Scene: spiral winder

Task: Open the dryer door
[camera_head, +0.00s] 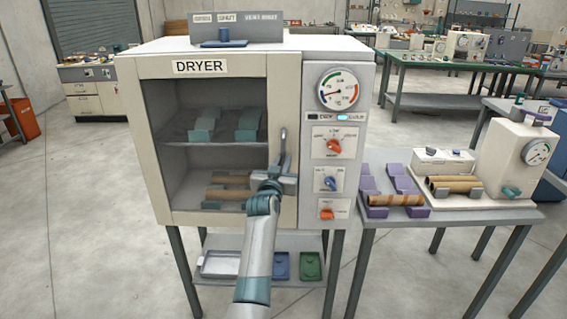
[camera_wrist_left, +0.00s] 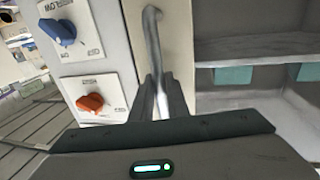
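The dryer (camera_head: 218,44) is a pale cabinet standing in front of me in the head view. Its door (camera_head: 150,140) has a cream frame around a large window and looks closed, about flush with the control panel. A grey upright handle (camera_head: 283,143) is on the door's right side; it also shows in the left wrist view (camera_wrist_left: 152,40). My left gripper (camera_head: 283,178) is at the handle's lower part, its two fingers (camera_wrist_left: 162,98) close together on either side of the bar, apparently gripping it. My right gripper is not in view.
The control panel (camera_head: 340,150) with a gauge and knobs is right of the door. A side table (camera_head: 470,215) with rolls on holders stands at the right. A shelf with trays (camera_head: 222,264) is below the dryer. Floor at the left is clear.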

